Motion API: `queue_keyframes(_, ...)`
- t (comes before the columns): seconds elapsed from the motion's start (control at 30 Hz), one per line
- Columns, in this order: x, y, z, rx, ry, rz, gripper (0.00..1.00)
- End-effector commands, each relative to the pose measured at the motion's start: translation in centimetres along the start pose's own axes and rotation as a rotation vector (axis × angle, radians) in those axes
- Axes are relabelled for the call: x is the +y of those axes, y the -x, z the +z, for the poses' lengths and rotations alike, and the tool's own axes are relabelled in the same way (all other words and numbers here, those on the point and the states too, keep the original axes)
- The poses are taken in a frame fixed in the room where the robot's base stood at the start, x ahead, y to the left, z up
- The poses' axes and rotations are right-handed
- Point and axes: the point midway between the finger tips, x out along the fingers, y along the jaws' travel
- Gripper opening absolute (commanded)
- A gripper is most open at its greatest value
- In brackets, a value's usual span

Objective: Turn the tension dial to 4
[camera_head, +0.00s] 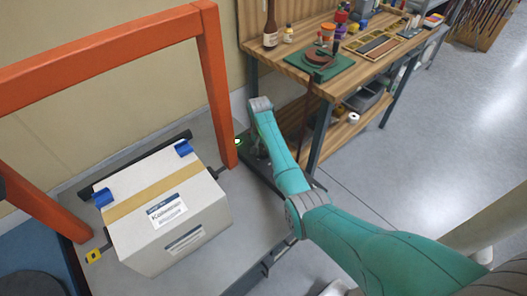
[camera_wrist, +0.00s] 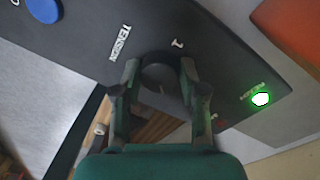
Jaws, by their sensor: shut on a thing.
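The tension dial (camera_wrist: 160,75) is a dark round knob on a dark panel (camera_wrist: 225,50) in the wrist view. White lettering "TENSION" stands beside it, and a "1" is printed near its rim. My gripper (camera_wrist: 160,68) has one finger on each side of the dial and is shut on it. In the head view my arm reaches down to the dark panel (camera_head: 258,166) beside the orange frame, and hides the dial.
A green lamp (camera_wrist: 261,99) glows on the panel, and a blue button (camera_wrist: 44,9) is at its other end. A strapped carton (camera_head: 172,215) lies under the orange frame (camera_head: 215,90). A wooden workbench (camera_head: 370,75) with tools stands close behind my arm. The floor at right is clear.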

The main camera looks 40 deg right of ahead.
Motion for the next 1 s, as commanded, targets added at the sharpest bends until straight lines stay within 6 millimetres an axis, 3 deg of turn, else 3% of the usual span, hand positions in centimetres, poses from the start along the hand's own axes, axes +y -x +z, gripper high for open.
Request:
queue_keyframes(0.4,-0.1,0.0,0.0,-0.001,-0.007,-0.001,0.07)
queue_keyframes(0.43,-0.1,0.0,0.0,-0.001,-0.007,-0.001,0.44)
queue_keyframes(0.53,0.0,0.0,0.0,-0.001,-0.006,-0.001,0.67)
queue_keyframes(0.87,0.0,0.1,0.0,0.0,-0.007,0.0,0.67)
queue_keyframes(1.0,-0.1,1.4,-0.1,0.002,-0.006,-0.001,0.67)
